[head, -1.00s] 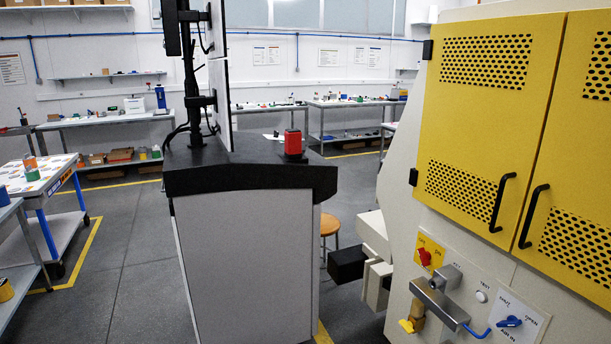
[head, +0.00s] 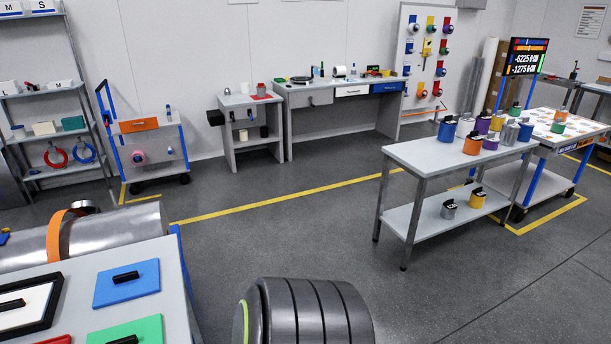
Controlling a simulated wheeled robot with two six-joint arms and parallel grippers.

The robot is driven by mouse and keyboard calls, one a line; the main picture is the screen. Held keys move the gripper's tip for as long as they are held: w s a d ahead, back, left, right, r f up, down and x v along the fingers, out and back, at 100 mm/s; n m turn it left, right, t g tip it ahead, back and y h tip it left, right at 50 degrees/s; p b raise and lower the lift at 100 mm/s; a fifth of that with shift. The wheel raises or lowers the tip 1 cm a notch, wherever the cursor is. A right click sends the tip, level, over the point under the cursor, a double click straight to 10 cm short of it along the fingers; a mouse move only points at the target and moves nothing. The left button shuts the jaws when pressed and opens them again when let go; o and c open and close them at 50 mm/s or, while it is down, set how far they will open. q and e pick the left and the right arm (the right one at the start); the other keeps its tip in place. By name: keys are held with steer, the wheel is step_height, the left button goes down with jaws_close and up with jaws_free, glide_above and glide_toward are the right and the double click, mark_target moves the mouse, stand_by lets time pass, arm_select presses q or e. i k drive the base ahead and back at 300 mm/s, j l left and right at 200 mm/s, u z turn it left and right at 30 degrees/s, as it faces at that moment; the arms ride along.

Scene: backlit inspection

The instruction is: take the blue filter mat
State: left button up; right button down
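A flat blue mat (head: 140,279), square with a black bar handle on top, lies on a light grey table (head: 172,268) at the lower left of the head view. A green mat (head: 146,329) of the same kind lies nearer, cut by the bottom edge. A white mat (head: 32,297) in a black frame lies to the left of the blue one. Neither of my grippers shows in this view.
A large metal cylinder (head: 120,228) with an orange band lies behind the mat table. A two-level table (head: 425,153) with several coloured canisters stands at right. A tool cart (head: 150,150) stands at back left.

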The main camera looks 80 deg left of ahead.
mark_target(116, 285)
steer(key=u, duration=3.95)
steer(key=i+l+u, duration=0.2)
steer(key=l, duration=1)
steer(key=i+l+u, duration=0.15)
steer(key=l, duration=1.05)
steer(key=i+l+u, duration=0.2)
steer(key=l, duration=1)
steer(key=j+z, duration=0.1)
steer(key=j, duration=0.6)
steer(key=i, duration=0.05)
